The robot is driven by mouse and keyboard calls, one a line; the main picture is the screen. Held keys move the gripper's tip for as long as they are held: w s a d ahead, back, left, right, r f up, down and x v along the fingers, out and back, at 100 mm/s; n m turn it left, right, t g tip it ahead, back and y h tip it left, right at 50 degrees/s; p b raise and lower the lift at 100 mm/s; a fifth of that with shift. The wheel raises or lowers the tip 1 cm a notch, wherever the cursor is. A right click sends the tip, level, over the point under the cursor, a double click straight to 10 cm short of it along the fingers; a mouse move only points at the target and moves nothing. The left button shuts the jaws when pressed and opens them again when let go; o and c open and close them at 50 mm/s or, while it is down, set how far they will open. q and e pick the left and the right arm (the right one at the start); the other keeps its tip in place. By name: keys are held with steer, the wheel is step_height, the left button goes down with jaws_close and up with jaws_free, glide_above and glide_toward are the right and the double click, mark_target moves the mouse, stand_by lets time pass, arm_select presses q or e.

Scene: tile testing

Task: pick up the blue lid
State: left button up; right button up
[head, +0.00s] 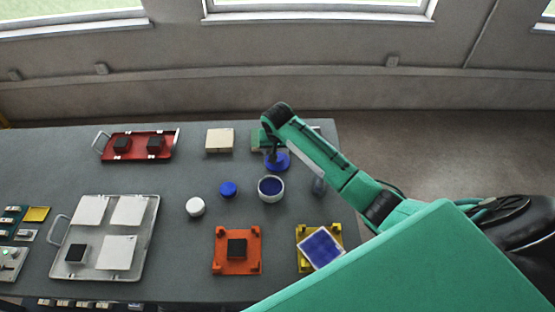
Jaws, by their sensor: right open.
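My right arm comes in from the right, and its open gripper (272,154) points down over a round, flat blue piece (278,164) behind the white bowl. The gripper hides part of this piece, and I cannot tell whether they touch. A smaller round blue piece (228,189) sits on the table left of the bowl, apart from the gripper. Both are blue and round, and I cannot tell for sure which is the lid. The white bowl (282,194) is dark blue inside. My left gripper is not in view.
A white round piece (195,207), an orange fixture (221,264) and a yellow fixture (336,232) with a tilted blue tile (321,248) stand nearby. A red tray (170,136) and a pale tray (68,228) lie left. A beige block (220,140) and green block (256,141) are at the back.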

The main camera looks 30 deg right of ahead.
steer(key=p+x, duration=0.1)
steer(key=x, duration=0.3)
steer(key=shift+s+p, duration=0.1)
steer(key=shift+p, duration=0.2)
steer(key=shift+f, duration=0.3)
steer(key=c, duration=1.1)
